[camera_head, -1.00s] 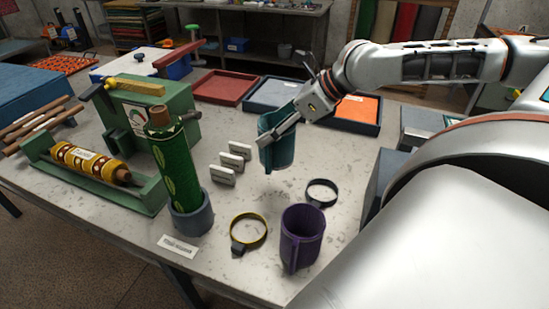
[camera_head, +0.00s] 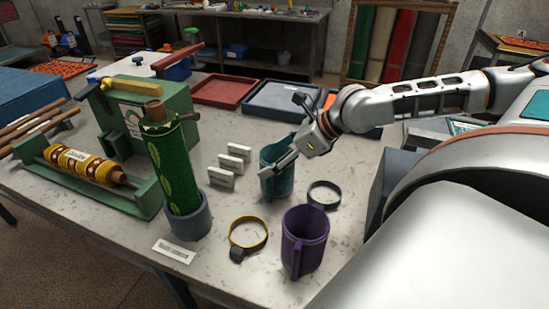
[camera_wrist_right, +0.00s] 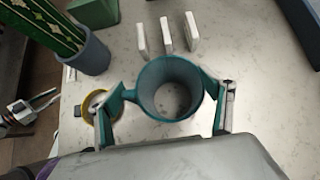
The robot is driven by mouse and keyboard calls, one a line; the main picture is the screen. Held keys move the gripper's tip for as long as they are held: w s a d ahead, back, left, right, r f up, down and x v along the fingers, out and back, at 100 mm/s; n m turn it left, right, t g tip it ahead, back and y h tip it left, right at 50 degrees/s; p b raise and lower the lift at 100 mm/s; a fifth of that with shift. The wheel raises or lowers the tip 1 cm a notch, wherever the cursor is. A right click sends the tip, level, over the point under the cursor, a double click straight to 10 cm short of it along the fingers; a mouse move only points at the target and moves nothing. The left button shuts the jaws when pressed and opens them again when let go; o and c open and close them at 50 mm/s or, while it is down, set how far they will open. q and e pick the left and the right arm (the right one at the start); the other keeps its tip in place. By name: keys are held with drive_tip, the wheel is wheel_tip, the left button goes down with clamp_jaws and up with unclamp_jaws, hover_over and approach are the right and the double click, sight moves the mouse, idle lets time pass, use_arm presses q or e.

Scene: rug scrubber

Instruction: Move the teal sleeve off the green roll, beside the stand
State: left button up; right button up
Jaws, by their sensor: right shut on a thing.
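The teal sleeve (camera_head: 279,178) is upright, low at the tabletop right of the green roll; I cannot tell whether its base touches. My right gripper (camera_head: 284,161) is shut on the sleeve. In the right wrist view, the sleeve (camera_wrist_right: 160,112) shows its open top between the fingers, with a flange by the left finger. The green roll (camera_head: 173,165) stands slightly tilted in a grey-blue cup stand (camera_head: 190,220), free of the sleeve. The stand also shows in the right wrist view (camera_wrist_right: 92,55). My left gripper is out of view.
Several white blocks (camera_head: 221,177) stand between roll and sleeve. A green cradle holds a yellow roll (camera_head: 80,165) at left.

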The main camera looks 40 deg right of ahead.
drive_tip(key=o, duration=1.1)
drive_tip(key=shift+f, duration=0.15)
use_arm(q)
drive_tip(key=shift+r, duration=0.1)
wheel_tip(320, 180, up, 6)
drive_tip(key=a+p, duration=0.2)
drive_tip(key=p, duration=0.6)
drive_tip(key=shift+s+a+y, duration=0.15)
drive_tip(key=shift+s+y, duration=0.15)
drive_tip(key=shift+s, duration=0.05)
use_arm(e)
drive_tip(key=v, duration=1.2)
